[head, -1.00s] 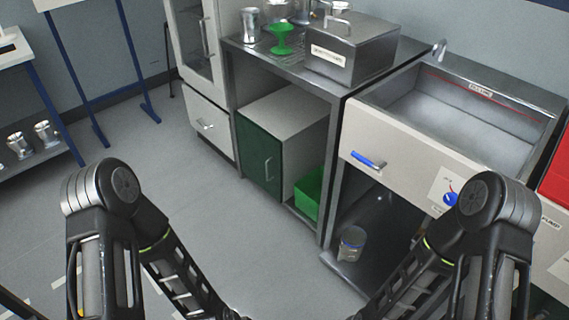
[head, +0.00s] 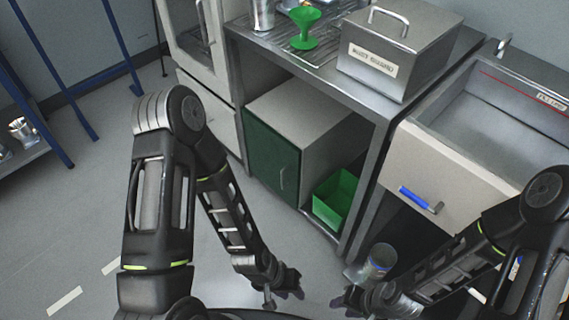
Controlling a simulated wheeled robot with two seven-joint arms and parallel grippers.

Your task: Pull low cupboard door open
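The low cupboard is a grey box under the steel bench, and its dark green door (head: 270,157) is shut, with a slim vertical handle (head: 283,179) near its right edge. My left gripper (head: 285,292) is low in front of the door, apart from it, near the bottom of the head view. My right gripper (head: 345,300) is to its right, below the bench's front leg, also touching nothing I can make out. Both grippers are small and dark, and their finger gaps do not show clearly.
A green bin (head: 337,197) stands right of the cupboard. A jar (head: 379,262) stands low behind my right gripper. A steel box (head: 397,55) and green funnel (head: 305,27) stand on the bench. Grey floor lies left.

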